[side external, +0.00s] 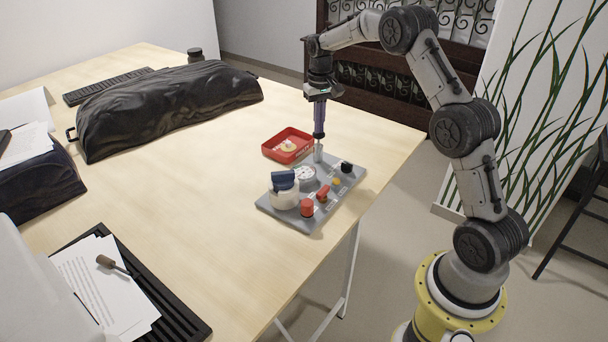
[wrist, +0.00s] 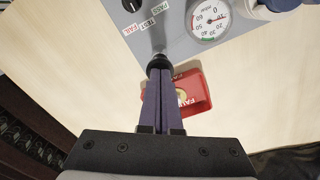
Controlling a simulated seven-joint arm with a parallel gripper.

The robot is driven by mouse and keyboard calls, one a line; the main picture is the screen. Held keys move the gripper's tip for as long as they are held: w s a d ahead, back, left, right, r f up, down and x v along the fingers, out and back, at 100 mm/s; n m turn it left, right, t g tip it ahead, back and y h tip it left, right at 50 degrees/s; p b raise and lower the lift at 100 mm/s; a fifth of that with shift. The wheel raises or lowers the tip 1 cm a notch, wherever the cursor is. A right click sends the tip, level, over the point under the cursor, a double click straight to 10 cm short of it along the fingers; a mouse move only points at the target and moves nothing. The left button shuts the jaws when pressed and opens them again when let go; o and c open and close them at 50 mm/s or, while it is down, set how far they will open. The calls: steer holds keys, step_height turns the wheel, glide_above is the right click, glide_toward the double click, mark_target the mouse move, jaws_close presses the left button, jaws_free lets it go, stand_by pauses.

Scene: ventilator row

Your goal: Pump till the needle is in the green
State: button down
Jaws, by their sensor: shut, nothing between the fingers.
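A grey panel (side external: 332,192) lies near the table's right edge. It carries a round white gauge (side external: 305,174), also in the wrist view (wrist: 208,19), with a numbered dial and a green band at its lower edge. The needle is too small to read surely. A pale upright post (side external: 318,151) stands at the panel's far end. In the wrist view its black cap (wrist: 158,62) shows at my fingertips. My gripper (side external: 319,136) points straight down over the post, shut and empty, its tips at or just above the cap; I cannot tell whether they touch.
A red tray (side external: 290,143) stands beside the panel's far end. The panel also bears a white round part with a blue top (side external: 284,187), red knobs (side external: 307,208) and a black knob (side external: 346,167). A black covered bulk (side external: 165,105) lies farther back. The table's middle is clear.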

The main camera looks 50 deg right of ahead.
steer(key=shift+f, duration=1.35)
steer(key=shift+r, duration=1.35)
steer(key=shift+f, duration=0.1)
steer(key=shift+f, duration=1.3)
steer(key=shift+r, duration=1.45)
steer(key=shift+f, duration=0.15)
